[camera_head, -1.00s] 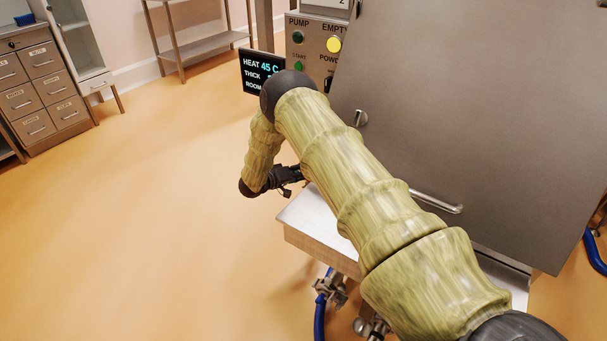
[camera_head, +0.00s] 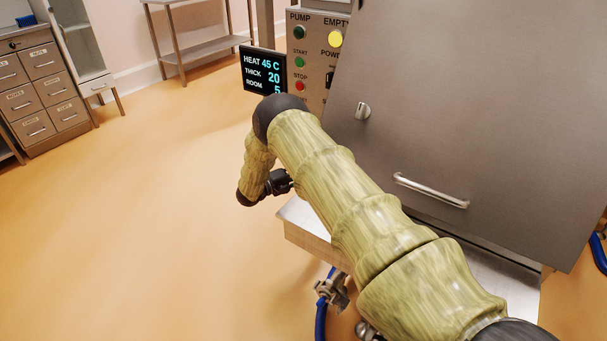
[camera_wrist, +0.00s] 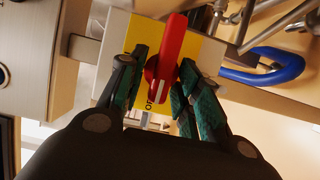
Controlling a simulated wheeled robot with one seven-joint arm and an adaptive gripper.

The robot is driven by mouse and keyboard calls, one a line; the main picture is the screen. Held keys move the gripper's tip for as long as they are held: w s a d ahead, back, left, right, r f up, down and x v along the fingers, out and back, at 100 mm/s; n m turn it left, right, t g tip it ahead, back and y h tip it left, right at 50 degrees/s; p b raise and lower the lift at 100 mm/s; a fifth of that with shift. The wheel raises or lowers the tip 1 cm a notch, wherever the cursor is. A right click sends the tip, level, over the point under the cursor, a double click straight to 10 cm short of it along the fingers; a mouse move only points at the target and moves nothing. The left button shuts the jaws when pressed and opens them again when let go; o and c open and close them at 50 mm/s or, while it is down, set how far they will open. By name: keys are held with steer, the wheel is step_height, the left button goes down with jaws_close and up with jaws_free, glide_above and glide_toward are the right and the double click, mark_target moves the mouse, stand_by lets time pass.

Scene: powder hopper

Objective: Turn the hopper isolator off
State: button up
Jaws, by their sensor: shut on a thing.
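The hopper isolator is a red rotary handle (camera_wrist: 168,55) on a yellow plate (camera_wrist: 207,52), in the wrist view's upper middle. Part of a dark label shows on the yellow beside the handle's lower end. My gripper (camera_wrist: 160,85) is shut on the red handle, with one green-padded finger on each side of it. In the head view my gripper (camera_head: 280,182) shows only in part, at the left side of the hopper. The isolator is hidden in that view.
The steel hopper (camera_head: 480,110) with a bar handle (camera_head: 432,190) fills the right. A control panel (camera_head: 315,60) and a display (camera_head: 263,72) stand behind my arm. A blue hose (camera_wrist: 262,72) lies near the isolator.

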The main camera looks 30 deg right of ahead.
stand_by(0.4)
steer(key=o, duration=0.7)
steer(key=shift+w+a, duration=0.1)
steer(key=shift+a, duration=0.05)
steer(key=shift+c, duration=0.2)
steer(key=a, duration=1.2)
steer(key=shift+f, duration=0.1)
